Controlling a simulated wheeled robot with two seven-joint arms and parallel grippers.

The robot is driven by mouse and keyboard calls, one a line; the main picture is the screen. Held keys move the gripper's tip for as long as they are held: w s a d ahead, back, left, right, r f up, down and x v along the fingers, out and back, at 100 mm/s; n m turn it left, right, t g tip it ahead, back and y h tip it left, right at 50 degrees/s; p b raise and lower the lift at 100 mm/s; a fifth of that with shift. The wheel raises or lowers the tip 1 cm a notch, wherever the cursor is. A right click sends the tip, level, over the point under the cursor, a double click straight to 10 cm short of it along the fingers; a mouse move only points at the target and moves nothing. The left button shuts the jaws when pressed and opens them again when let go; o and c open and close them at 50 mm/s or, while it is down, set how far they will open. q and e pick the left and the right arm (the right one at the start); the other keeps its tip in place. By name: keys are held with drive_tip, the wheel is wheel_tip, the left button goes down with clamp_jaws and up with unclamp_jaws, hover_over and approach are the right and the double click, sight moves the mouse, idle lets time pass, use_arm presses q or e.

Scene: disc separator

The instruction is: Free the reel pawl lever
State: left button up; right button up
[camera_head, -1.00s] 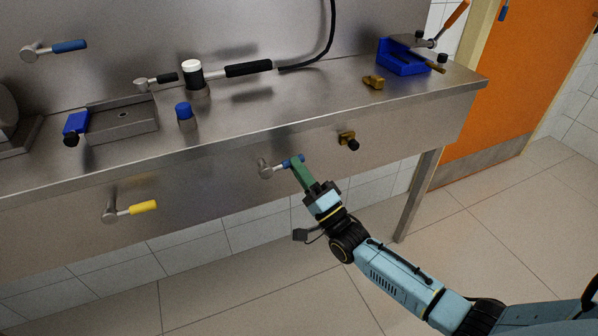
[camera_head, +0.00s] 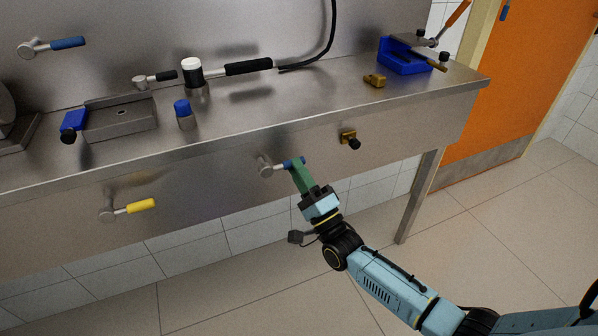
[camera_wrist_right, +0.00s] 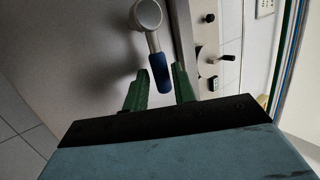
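A short lever with a grey hub and blue handle (camera_head: 288,164) sticks out of the bench's front panel, its handle pointing right. It also shows in the right wrist view (camera_wrist_right: 159,72). My right gripper (camera_head: 297,164) has green fingers and is at the handle's free end. In the right wrist view the gripper (camera_wrist_right: 160,72) is open, with the end of the blue handle between its two fingertips and gaps on both sides. The head view hides part of the handle behind the fingers. Nothing marks which lever is the reel pawl lever. My left gripper is out of view.
A yellow-handled lever (camera_head: 140,206) is left on the same panel; a brass fitting with black knob (camera_head: 350,139) is right. Another blue lever (camera_head: 67,43) is on the back wall. A blue clamp (camera_head: 404,62) and hose handle (camera_head: 248,68) are on the bench. Floor below is clear.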

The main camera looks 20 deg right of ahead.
drive_tip(key=shift+o, duration=1.2)
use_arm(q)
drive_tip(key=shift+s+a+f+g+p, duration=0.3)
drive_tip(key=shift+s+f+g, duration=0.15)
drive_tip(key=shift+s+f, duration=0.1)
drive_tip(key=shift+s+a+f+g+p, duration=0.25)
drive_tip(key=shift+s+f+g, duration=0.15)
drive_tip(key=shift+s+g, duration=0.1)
use_arm(e)
drive_tip(key=v, duration=1.3)
drive_tip(key=shift+s, duration=0.15)
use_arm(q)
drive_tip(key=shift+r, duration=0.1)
